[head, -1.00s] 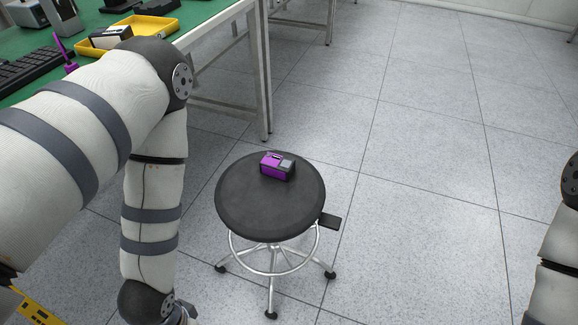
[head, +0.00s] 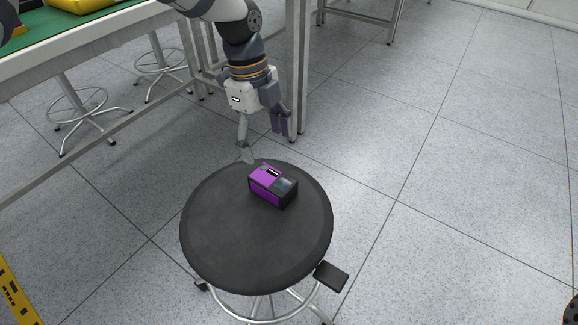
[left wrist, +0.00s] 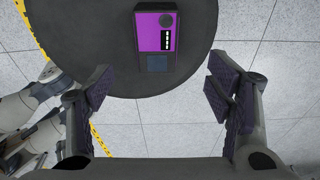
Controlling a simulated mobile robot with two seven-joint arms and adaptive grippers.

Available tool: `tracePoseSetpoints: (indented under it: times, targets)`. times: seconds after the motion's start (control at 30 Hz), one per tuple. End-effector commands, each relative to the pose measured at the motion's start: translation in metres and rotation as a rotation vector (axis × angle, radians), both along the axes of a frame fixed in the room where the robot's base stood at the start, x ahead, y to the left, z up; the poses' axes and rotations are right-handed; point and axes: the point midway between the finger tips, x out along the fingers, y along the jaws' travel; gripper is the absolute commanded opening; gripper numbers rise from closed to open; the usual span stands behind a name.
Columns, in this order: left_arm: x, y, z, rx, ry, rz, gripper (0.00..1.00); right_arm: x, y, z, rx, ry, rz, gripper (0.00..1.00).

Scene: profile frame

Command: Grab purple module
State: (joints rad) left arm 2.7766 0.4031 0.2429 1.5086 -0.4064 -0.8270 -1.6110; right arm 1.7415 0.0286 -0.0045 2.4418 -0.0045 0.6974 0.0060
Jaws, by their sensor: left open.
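The purple module (head: 273,186) is a small purple and black box lying on the round black stool seat (head: 225,240), near its far edge. My left gripper (head: 263,145) is open and empty, just beyond the module and above the far edge of the seat, fingers pointing down. In the left wrist view the module (left wrist: 157,32) is at the top, ahead of and between the two spread fingers (left wrist: 160,98), apart from them. My right gripper is not in view; only a dark bit of my right arm shows at the lower right corner of the head view.
A green-topped workbench (head: 50,45) with a metal frame stands at the upper left. Other stools (head: 80,110) stand under it. The tiled floor (head: 440,180) to the right is clear. A yellow marked strip (head: 18,292) is at the lower left.

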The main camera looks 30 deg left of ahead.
Motion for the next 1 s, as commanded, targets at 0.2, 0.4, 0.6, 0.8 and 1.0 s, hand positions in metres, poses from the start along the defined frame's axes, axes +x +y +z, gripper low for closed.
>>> tracePoseSetpoints:
  times: [0.2,0.4,0.6,0.8,1.0]
  targets:
    - [-0.003,-0.006,-0.044,0.001,0.007,-0.003,0.73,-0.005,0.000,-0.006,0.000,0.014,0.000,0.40]
    - [-0.003,-0.010,-0.072,0.001,0.005,-0.002,0.73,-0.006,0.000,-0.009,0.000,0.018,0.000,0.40]
    - [-0.004,-0.013,-0.110,0.000,0.006,0.000,0.73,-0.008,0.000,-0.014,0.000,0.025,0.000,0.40]
    - [-0.003,-0.015,-0.120,0.000,0.001,0.000,0.73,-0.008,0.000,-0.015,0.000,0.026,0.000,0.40]
    - [-0.003,-0.015,-0.119,0.000,0.001,0.000,0.53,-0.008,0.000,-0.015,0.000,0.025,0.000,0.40]
